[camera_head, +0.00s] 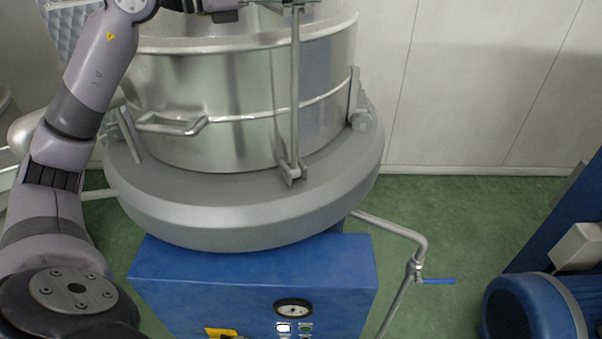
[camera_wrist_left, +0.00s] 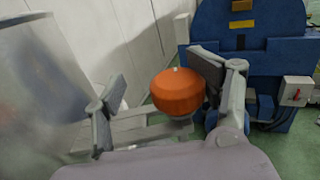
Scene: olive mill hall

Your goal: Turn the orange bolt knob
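The orange knob (camera_wrist_left: 178,92) is a faceted round knob in the left wrist view, with a small light spot on top. My left gripper (camera_wrist_left: 160,82) is open, with one finger on each side of the knob. The right-hand finger is close beside the knob; I cannot tell whether it touches. A clear gap separates the left-hand finger from it. In the head view my left arm reaches up to the top edge, and the knob does not show there. My right gripper is in neither view.
A large steel vessel (camera_head: 220,115) with a grey rim stands on a blue base (camera_head: 250,275) with a gauge. A pipe with a blue-handled valve (camera_head: 436,281) sticks out at the right. Blue machinery (camera_head: 535,305) stands further right. Green floor lies between.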

